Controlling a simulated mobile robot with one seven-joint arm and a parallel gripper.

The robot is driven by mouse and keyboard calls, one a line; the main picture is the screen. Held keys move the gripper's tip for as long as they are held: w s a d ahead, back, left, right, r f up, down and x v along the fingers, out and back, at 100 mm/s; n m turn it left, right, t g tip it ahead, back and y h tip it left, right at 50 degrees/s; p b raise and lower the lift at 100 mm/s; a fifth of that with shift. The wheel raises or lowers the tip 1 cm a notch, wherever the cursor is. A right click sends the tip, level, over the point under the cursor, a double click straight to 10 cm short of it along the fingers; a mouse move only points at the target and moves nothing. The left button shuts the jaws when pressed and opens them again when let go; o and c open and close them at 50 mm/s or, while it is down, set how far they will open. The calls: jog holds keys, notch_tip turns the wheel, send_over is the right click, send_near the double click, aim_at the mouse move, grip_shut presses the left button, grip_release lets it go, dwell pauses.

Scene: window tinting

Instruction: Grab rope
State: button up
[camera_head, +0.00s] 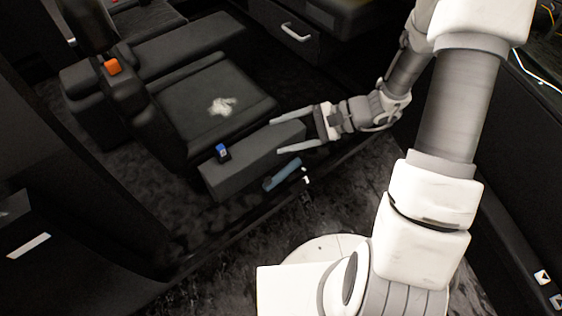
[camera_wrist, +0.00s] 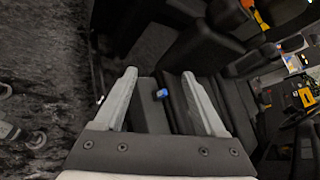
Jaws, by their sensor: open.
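I cannot make out a clear rope in either view. A small white crumpled thing (camera_head: 222,106) lies on the dark seat cushion (camera_head: 190,125); I cannot tell whether it is rope or cloth. My gripper (camera_head: 279,137) is open and empty, its two fingers apart. In the head view its fingers overlap the right end of a long dark grey block (camera_head: 235,175) beside the seat; I cannot tell whether they touch it. In the wrist view, my gripper (camera_wrist: 159,75) frames a small blue-topped object (camera_wrist: 161,93), which also stands on the block in the head view (camera_head: 222,152).
A blue-grey bar (camera_head: 283,175) sits at the block's near side, with small white bits (camera_head: 306,174) beside it. An orange buckle (camera_head: 112,66) is at upper left. Yellow items (camera_wrist: 305,97) show at right in the wrist view.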

notch_tip(320, 180, down, 17)
jog(key=w+d+m+t+b, duration=0.3)
jog(key=m+t, duration=0.3)
jog(key=m, duration=0.3)
jog(key=m+t+h+b, duration=0.2)
jog(key=m+t+h, duration=0.15)
jog(key=m, duration=0.35)
send_near(269, 181)
jog(key=shift+h, duration=0.35)
jog(key=b+x, duration=0.2)
jog(key=x, duration=0.2)
jog(key=shift+w+a+r+b, duration=0.1)
jog(key=shift+a+b, duration=0.25)
jog(key=shift+a, duration=0.05)
jog(key=b+x, duration=0.2)
jog(key=x, duration=0.3)
jog(key=shift+w+a+f, duration=0.1)
jog(key=shift+w+f, duration=0.2)
jog(key=shift+w+a, duration=0.2)
jog(key=shift+w, duration=0.05)
grip_shut()
